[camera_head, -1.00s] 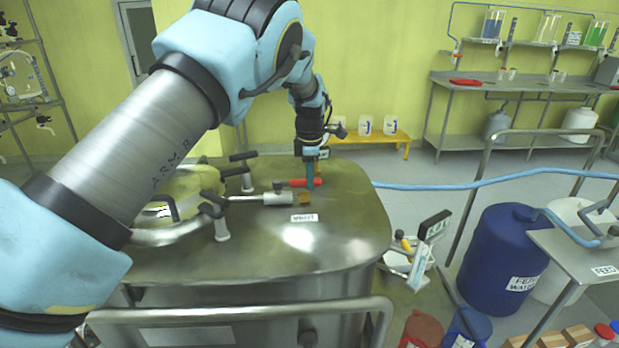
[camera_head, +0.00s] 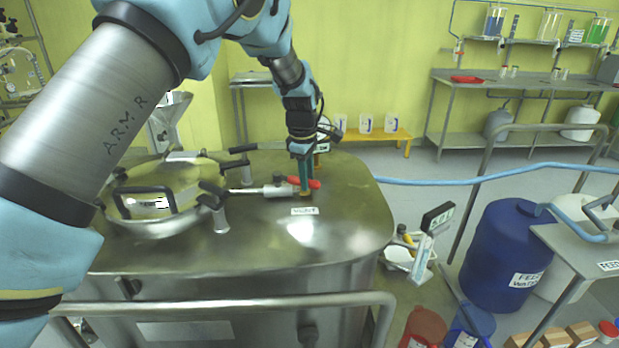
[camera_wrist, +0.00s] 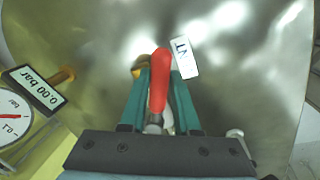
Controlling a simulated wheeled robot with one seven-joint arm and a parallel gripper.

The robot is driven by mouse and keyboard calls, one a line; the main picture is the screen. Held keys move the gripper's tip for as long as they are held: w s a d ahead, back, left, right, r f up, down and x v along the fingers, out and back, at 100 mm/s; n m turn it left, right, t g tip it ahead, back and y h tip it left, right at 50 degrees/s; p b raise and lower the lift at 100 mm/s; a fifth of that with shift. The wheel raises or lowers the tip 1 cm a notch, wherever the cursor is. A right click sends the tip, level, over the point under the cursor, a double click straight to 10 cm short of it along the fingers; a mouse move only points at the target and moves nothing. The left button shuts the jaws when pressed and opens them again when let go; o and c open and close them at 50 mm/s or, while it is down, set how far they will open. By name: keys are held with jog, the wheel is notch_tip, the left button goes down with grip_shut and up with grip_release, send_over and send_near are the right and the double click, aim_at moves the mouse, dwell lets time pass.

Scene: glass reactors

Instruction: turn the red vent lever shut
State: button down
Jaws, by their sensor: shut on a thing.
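The red vent lever (camera_head: 314,184) is on top of the steel reactor lid (camera_head: 345,215), beside the small white VENT label (camera_head: 305,211). My gripper (camera_head: 304,192) reaches down from above with its teal fingers at the lever, hiding part of it. In the wrist view the red lever (camera_wrist: 160,78) lies between the two teal fingers (camera_wrist: 158,95), and its rounded end sticks out past them towards the label (camera_wrist: 185,58). The gripper is shut on the lever. The lever's pivot is mostly hidden by the gripper.
A digital display (camera_wrist: 38,88) reading 0.00 bar and a dial gauge (camera_wrist: 10,125) stand close by on the left in the wrist view. A round hatch (camera_head: 165,200) with black-handled clamps is left of the lever. A steel rail (camera_head: 230,304) runs along the front.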

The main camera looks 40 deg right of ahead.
jog(key=m, duration=0.1)
jog(key=a+m, duration=0.1)
jog(key=a, duration=0.1)
jog(key=shift+s+a+m+g+b, duration=0.15)
jog(key=shift+s+m+g+b, duration=0.15)
jog(key=shift+m+b, duration=0.1)
jog(key=a+m, duration=0.2)
jog(key=m, duration=0.1)
jog(key=shift+w+a+m+g+b, duration=0.15)
jog(key=shift+a+m+g+b, duration=0.15)
jog(key=shift+a+b, duration=0.1)
jog(key=a+m, duration=0.1)
jog(key=w+a+m, duration=0.1)
jog(key=m, duration=0.1)
jog(key=shift+a, duration=0.2)
jog(key=shift+w+a+m+g, duration=0.25)
jog(key=shift+a+m, duration=0.2)
jog(key=shift+m, duration=0.35)
jog(key=shift+w+a+m+g, duration=0.15)
jog(key=shift+w+a+m, duration=0.2)
jog(key=shift+m, duration=0.45)
jog(key=c, duration=0.6)
grip_release()
jog(key=shift+c, duration=0.2)
jog(key=shift+r, duration=0.1)
notch_tip(320, 180, up, 11)
jog(key=w+a+b, duration=0.1)
jog(key=b, duration=0.1)
jog(key=shift+a+f, duration=0.2)
